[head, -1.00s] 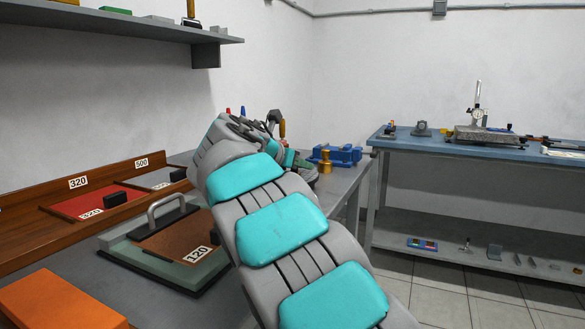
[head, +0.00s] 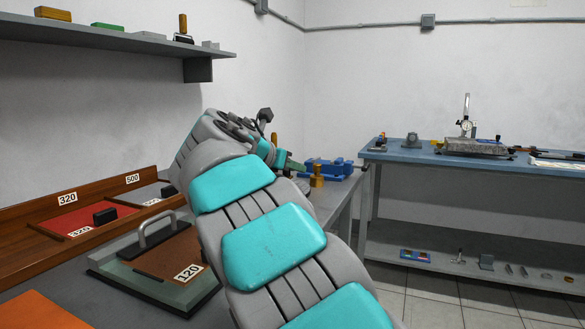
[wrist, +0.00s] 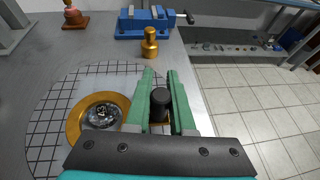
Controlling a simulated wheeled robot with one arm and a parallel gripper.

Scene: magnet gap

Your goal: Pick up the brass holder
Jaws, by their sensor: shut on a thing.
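In the wrist view, the two green fingers of my gripper (wrist: 160,75) are closed on either side of a black knob (wrist: 160,98). A little brass colour shows below the knob between the fingers, and what it belongs to is hidden. A brass ring-shaped holder (wrist: 73,125) with a dark, marked disc (wrist: 100,115) inside lies left of the fingers on a round, grid-marked surface (wrist: 55,100). I cannot tell whether the knob joins it. A separate stepped brass piece (wrist: 150,44) stands upright beyond the fingertips; it also shows in the head view (head: 317,177).
A blue vise (wrist: 143,22) stands behind the stepped brass piece. A red piece on a wooden base (wrist: 74,17) is at the far left. The bench edge drops to tiled floor on the right. Plates (head: 190,298) and a wooden rack (head: 30,215) line the left in the head view.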

